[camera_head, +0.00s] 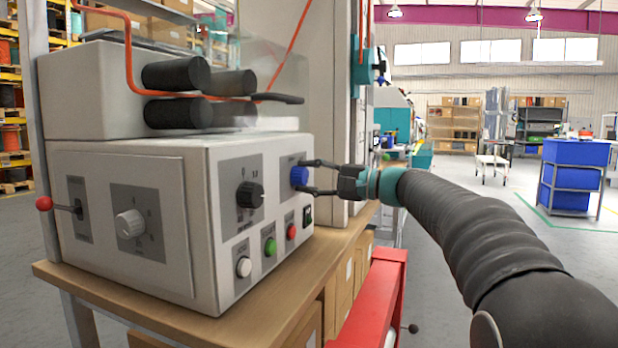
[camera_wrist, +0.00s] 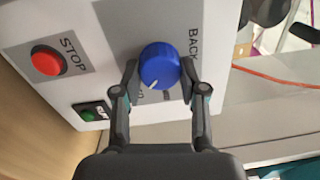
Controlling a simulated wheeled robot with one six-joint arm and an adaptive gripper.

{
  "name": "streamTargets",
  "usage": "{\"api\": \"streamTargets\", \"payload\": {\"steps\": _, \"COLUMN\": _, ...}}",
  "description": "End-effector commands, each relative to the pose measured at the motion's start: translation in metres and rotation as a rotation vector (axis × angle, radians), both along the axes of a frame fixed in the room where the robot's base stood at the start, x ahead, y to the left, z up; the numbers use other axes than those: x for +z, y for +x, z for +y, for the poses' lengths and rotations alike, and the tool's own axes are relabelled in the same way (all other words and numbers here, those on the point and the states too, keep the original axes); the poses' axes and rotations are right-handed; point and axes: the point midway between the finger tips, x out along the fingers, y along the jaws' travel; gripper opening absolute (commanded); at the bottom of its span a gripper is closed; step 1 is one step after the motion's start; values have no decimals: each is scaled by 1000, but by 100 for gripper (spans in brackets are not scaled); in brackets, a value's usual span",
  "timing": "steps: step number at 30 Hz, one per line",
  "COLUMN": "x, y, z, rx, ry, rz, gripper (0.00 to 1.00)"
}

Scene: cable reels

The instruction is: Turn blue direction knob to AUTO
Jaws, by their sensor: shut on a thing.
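The blue direction knob (camera_head: 299,176) is on the right side of the grey machine's front panel (camera_head: 223,205). It also shows in the wrist view (camera_wrist: 159,66), with a white pointer mark toward its lower left. The word "BACK" is readable beside it; the other labels are partly hidden by my fingers and too small to read. My gripper (camera_head: 306,177) reaches in from the right, and its two fingers sit on opposite sides of the knob. In the wrist view the fingers (camera_wrist: 160,82) are closed on the knob.
A red STOP button (camera_wrist: 47,60) and a green rocker switch (camera_wrist: 89,115) are close to the knob. A black knob (camera_head: 250,195), green button (camera_head: 269,246) and white button (camera_head: 244,267) are on the same panel. The machine stands on a wooden bench (camera_head: 130,310).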

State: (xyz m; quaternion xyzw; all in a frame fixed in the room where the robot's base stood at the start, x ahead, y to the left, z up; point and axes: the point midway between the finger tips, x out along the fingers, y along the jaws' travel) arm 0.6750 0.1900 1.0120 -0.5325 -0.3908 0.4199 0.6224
Motion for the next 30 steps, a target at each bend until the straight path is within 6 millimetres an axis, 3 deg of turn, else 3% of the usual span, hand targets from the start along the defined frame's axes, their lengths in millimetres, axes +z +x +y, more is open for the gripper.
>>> {"api": "streamTargets", "payload": {"steps": 1, "x": 1, "y": 0, "z": 0, "rx": -2, "ry": 2, "rz": 0, "gripper": 49}}
{"api": "streamTargets", "payload": {"steps": 3, "x": 0, "y": 0, "z": 0, "rx": -1, "ry": 1, "rz": 0, "gripper": 67}}
{"api": "streamTargets", "payload": {"steps": 16, "x": 0, "y": -2, "z": -7, "rx": -1, "ry": 0, "rz": -1, "gripper": 67}}
{"api": "streamTargets", "payload": {"steps": 30, "x": -3, "y": -31, "z": -87, "rx": -4, "ry": 1, "rz": 0, "gripper": 67}}
